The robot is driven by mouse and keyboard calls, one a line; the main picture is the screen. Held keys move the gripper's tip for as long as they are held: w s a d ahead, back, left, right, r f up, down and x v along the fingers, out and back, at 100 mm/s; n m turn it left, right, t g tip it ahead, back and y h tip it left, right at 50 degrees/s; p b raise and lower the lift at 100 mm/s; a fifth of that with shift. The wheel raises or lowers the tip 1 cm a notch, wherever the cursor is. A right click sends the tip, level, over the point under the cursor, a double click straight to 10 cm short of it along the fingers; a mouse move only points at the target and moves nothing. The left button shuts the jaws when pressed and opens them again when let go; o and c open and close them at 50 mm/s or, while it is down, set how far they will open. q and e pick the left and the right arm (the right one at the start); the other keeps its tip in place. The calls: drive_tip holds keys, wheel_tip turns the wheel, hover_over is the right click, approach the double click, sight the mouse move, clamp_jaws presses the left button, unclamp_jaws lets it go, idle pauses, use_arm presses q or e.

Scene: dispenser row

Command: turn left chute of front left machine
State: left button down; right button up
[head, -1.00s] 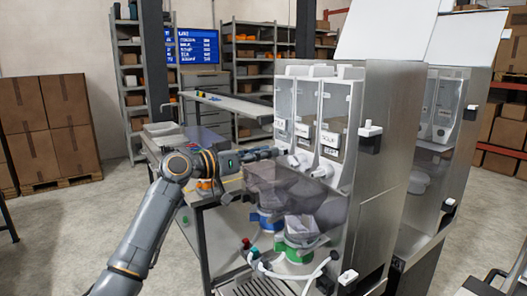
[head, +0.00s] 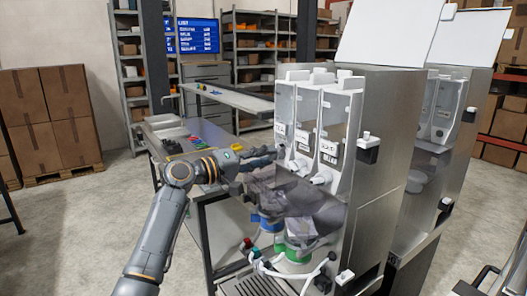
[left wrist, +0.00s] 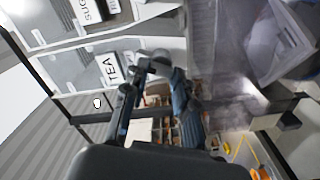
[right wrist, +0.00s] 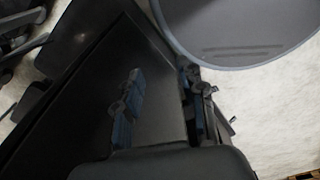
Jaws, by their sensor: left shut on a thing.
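The front left machine (head: 385,160) is a tall steel dispenser with clear canisters and white chutes low on its front. The middle chute (head: 297,164) and right chute (head: 320,179) show in the head view. My left gripper (head: 268,154) is at the leftmost chute, under the leftmost canister, and largely hides it. In the left wrist view the left fingers (left wrist: 160,68) close together beside the TEA label (left wrist: 110,69); what they hold is mostly hidden. My right gripper (right wrist: 163,98) is open and empty in the right wrist view, away from the machine.
Translucent grey shapes (head: 310,205) are below the chutes, above blue and green-banded containers (head: 295,250). A side table (head: 205,130) with small coloured items stands left of the machine. A second machine (head: 435,150) stands behind to the right. Open floor lies at left.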

use_arm(q)
drive_tip(key=n+p, duration=0.3)
drive_tip(key=n, duration=0.2)
idle(0.5)
drive_tip(key=c, duration=1)
unclamp_jaws()
drive_tip(key=shift+f, duration=0.1)
drive_tip(key=shift+c, duration=0.2)
drive_tip(key=shift+f, duration=0.1)
drive_tip(key=shift+f, duration=0.15)
